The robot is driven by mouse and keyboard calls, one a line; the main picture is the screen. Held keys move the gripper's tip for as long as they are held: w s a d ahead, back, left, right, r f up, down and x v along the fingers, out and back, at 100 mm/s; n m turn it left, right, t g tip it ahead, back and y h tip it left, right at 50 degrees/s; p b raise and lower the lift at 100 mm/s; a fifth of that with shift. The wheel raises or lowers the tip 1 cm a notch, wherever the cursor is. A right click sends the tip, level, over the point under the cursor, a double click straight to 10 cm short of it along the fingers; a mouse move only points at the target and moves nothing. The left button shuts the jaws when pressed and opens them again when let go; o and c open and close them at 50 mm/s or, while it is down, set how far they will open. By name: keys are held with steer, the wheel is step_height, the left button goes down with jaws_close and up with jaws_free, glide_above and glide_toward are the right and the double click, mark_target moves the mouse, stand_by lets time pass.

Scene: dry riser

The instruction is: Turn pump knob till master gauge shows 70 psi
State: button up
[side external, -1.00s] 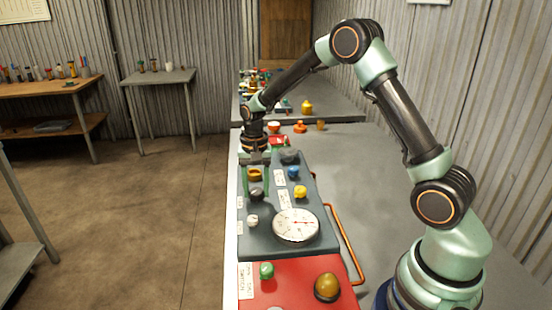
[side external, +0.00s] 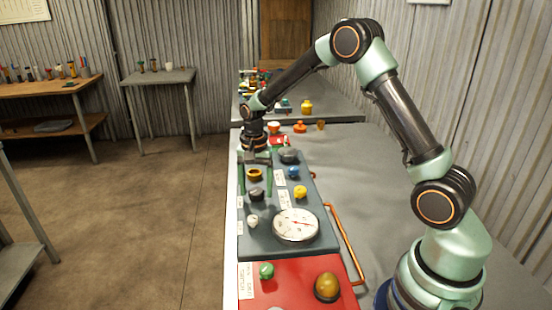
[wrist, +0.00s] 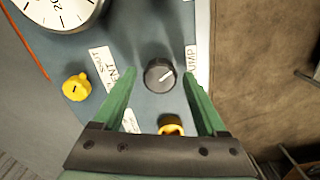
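The pump knob (wrist: 160,75) is a dark round knob with a white pointer line, beside a label ending in "UMP" in the wrist view. It also shows in the side view (side external: 256,195). My gripper (wrist: 158,76) is open, its green fingers on either side of the knob with a visible gap to each. In the side view my gripper (side external: 255,191) reaches down over the panel. The large white gauge (side external: 296,224) has a thin needle toward the right; its reading is too small to tell. Only part of its dial (wrist: 58,8) shows in the wrist view.
On the grey panel (side external: 275,243) are a yellow knob (side external: 300,192), a blue knob (side external: 293,172), a small white knob (side external: 252,221) and a brass-coloured ring-like fitting (side external: 255,174). A red panel (side external: 295,275) lies in front. A copper pipe (side external: 345,243) runs along the right.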

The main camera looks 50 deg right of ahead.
mark_target(256, 191)
stand_by(0.3)
step_height(256, 191, up, 12)
stand_by(0.5)
steer(key=s+a+r+n+t, duration=0.2)
steer(key=s+a+r+n, duration=0.1)
steer(key=s+n, duration=0.3)
steer(key=s+a+r+n+t, duration=0.3)
steer(key=s+n, duration=0.3)
steer(key=s, duration=0.5)
steer(key=shift+s+a+t, duration=0.15)
steer(key=shift+s+t, duration=0.05)
steer(key=shift+t, duration=0.1)
steer(key=shift+r, duration=0.1)
